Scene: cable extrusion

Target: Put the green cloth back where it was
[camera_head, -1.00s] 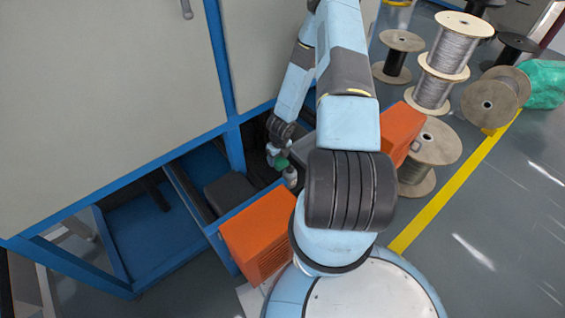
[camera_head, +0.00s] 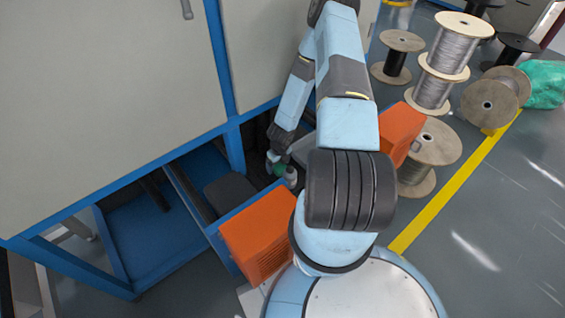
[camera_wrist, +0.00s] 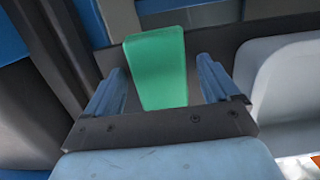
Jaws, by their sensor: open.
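The green cloth (camera_wrist: 158,68) shows in the wrist view as a pale green, block-like shape that narrows towards my gripper. It lies between the two blue fingers of my gripper (camera_wrist: 160,76), with a visible gap on each side. My gripper is open. In the head view, my gripper (camera_head: 281,172) is low inside the blue-framed bay under the machine panel, and a small bit of green (camera_head: 278,168) shows at it. My own arm hides part of this area. I cannot tell whether the cloth touches a surface.
An orange box (camera_head: 258,232) stands at the front of the blue frame (camera_head: 238,150). Another orange box (camera_head: 402,130) is right of my arm. Cable spools (camera_head: 432,150) and a green wrapped bundle (camera_head: 543,84) stand on the right. A light grey bin-like form (camera_wrist: 285,80) is close right of my gripper.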

